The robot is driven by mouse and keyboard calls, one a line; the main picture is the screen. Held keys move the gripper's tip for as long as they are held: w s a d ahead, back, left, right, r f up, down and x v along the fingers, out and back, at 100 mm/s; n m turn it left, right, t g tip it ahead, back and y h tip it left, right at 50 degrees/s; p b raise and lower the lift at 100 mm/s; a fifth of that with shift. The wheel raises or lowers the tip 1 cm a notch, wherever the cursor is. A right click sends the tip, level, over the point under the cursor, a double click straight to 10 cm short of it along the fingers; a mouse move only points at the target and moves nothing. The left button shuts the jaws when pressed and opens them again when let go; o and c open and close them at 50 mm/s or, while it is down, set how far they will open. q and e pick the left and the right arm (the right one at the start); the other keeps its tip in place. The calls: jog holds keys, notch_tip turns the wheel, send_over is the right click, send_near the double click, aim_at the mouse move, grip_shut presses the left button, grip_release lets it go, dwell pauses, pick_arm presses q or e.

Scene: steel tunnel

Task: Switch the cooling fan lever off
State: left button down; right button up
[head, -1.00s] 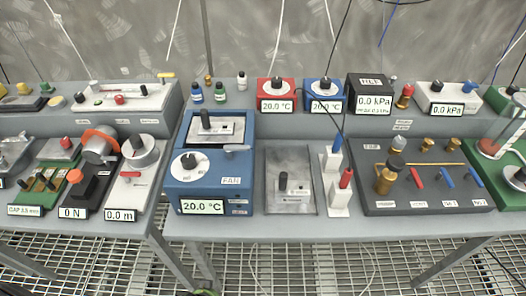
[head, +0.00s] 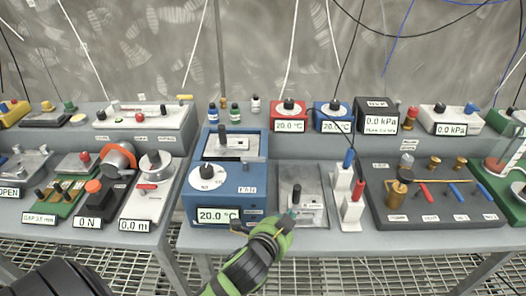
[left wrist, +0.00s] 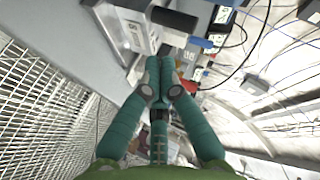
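The blue cooling box (head: 225,176) stands left of centre in the head view, with a FAN label (head: 247,190) and a 20.0 °C display. The small grey fan lever (head: 246,163) is at the right of its top, above the label; its exact angle is hard to tell. My left gripper (head: 288,216) is right of and in front of the box, near the front edge of the grey plate unit. In the left wrist view its teal fingers (left wrist: 162,78) are drawn together with nothing seen between them. My right gripper is out of view.
The grey plate unit (head: 310,211) with a black knob is just beyond my left gripper. White stands with blue and red handles (head: 352,208) are to its right. A valve panel (head: 430,210) is farther right. The wire mesh floor (head: 350,272) lies in front of the bench.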

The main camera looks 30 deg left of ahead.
pick_arm(q)
jog(key=w+d+r+m+t+h, duration=0.4)
jog(key=d+r+m, duration=0.1)
jog(key=r+m, duration=0.35)
jog(key=w+d+r+m+t+h, duration=0.3)
jog(key=w+d+r+m+h, duration=0.15)
jog(key=r+m, duration=0.45)
jog(key=s+d+r+m+g+h, duration=0.2)
jog(key=d+m+g+h, duration=0.35)
jog(key=m, duration=0.65)
jog(key=s+d+r+m+g+h, duration=0.1)
jog(key=d+r+m+g+h, duration=0.35)
jog(key=m, duration=0.65)
jog(key=w+a+f+m+g+y, duration=0.4)
jog(key=a+f+m+g+y, duration=0.2)
jog(key=a+f+m+y, duration=0.55)
jog(key=a+r+m+y, duration=0.2)
jog(key=a+r+y, duration=0.1)
jog(key=a, duration=0.8)
jog(key=a+r+m+g+y, duration=0.1)
jog(key=a+r+y, duration=0.2)
jog(key=a, duration=0.9)
jog(key=shift+w+a+r+m+y, duration=0.15)
jog(key=shift+r+m+y, duration=0.25)
jog(key=shift+y, duration=0.6)
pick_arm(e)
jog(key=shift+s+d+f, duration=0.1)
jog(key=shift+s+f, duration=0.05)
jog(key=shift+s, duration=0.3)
